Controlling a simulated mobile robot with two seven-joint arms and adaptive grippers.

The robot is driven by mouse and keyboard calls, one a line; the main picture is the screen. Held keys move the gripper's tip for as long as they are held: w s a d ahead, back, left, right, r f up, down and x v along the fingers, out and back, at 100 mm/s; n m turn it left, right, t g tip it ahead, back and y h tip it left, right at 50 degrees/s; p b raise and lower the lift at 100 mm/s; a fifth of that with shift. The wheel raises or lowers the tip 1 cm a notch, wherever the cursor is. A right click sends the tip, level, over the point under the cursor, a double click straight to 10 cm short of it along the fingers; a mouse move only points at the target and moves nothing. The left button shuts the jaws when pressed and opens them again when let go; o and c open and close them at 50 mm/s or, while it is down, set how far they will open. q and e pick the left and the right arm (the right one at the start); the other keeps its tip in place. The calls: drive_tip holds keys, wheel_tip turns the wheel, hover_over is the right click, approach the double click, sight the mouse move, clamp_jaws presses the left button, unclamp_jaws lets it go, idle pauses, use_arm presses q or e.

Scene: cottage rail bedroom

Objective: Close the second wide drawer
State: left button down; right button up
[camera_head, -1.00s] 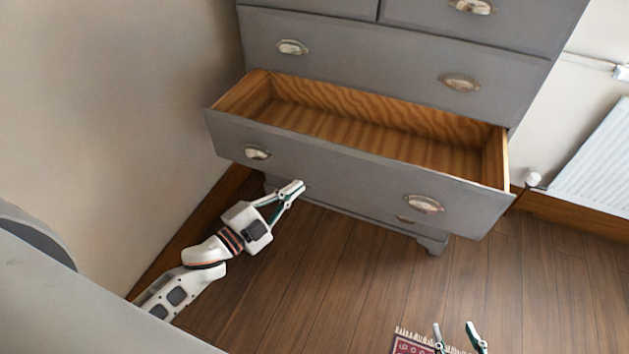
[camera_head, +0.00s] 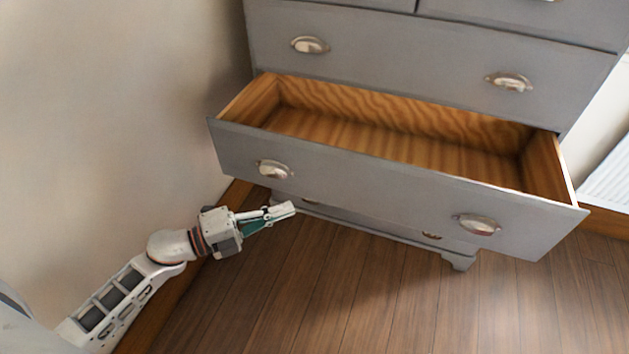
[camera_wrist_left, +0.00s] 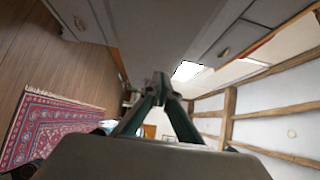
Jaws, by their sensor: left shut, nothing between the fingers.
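The second wide drawer (camera_head: 360,176) of the grey dresser is pulled well out, and its bare wooden inside is empty. Its front carries two metal cup handles, a left one (camera_head: 273,170) and a right one (camera_head: 478,224). My left gripper (camera_head: 290,209) is shut and empty, just below the drawer front's lower edge near the left handle. I cannot tell whether it touches the dresser. In the left wrist view its fingertips (camera_wrist_left: 160,88) meet, with grey dresser surfaces above and beside them. My right gripper is out of view.
The wide drawer above (camera_head: 420,58) is shut, and a lower drawer lies mostly hidden below. A wall (camera_head: 110,110) stands close on the left. Wooden floor (camera_head: 330,300) is clear in front. A red patterned rug (camera_wrist_left: 50,130) shows in the left wrist view.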

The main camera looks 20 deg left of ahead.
use_arm(q)
approach(343, 179)
drive_tip(key=d, duration=0.4)
drive_tip(key=w, duration=0.1)
drive_tip(key=w+b, duration=0.1)
drive_tip(key=w, duration=0.1)
drive_tip(key=shift+d+f, duration=0.1)
drive_tip(key=shift+f, duration=0.05)
drive_tip(key=shift+w, duration=0.45)
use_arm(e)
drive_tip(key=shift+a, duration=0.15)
